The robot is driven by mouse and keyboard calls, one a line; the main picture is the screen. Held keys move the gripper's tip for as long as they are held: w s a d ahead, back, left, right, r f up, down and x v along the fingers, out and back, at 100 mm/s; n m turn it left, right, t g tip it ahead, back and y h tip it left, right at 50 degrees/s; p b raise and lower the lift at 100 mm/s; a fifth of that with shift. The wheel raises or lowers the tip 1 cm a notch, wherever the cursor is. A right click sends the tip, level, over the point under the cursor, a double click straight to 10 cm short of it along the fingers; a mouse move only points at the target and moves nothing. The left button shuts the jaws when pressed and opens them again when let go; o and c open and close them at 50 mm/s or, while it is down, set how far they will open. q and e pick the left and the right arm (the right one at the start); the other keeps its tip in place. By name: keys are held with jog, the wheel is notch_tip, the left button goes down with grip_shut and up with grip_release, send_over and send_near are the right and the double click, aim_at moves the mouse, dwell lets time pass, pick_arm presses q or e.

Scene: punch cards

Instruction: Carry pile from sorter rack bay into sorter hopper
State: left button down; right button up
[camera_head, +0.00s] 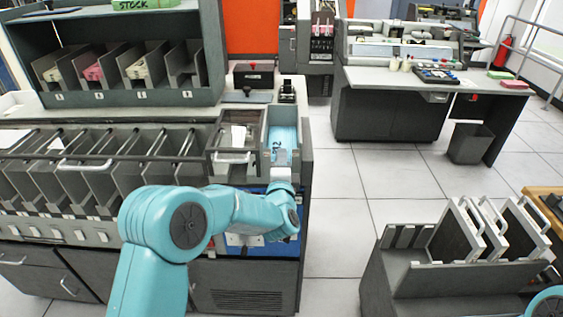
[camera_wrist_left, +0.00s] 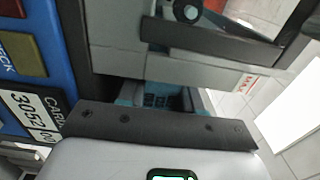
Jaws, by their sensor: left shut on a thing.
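The pile (camera_head: 283,135) of light-blue cards lies in the sorter hopper (camera_head: 306,137), a narrow grey-walled trough at the right end of the sorter. A dark mark like a "2" shows on its top. My left gripper (camera_head: 282,157) is shut on the pile's near end at the hopper's front; the jaws are small and partly hidden. In the left wrist view the blue pile (camera_wrist_left: 158,97) shows only as a strip beyond the gripper's dark edge. The rack (camera_head: 215,55) at upper left has numbered bays; its rightmost bay (camera_head: 185,70) looks empty. My right gripper is out of view.
A covered bin with a handle (camera_head: 236,130) adjoins the hopper on the left, beside a row of slanted pockets (camera_head: 60,180). Grey card racks (camera_head: 460,265) stand at lower right. Open tiled floor (camera_head: 350,215) lies between.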

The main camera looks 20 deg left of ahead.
pick_arm(q)
jog(key=c, duration=0.8)
grip_release()
jog(key=shift+r, duration=0.15)
jog(key=shift+f, duration=0.25)
jog(key=shift+f+b, duration=0.45)
jog(key=shift+f, duration=0.05)
jog(key=shift+r, duration=0.3)
jog(key=v, duration=0.9)
jog(key=shift+s+b, duration=0.3)
jog(key=shift+b, duration=0.1)
jog(key=shift+r, duration=0.15)
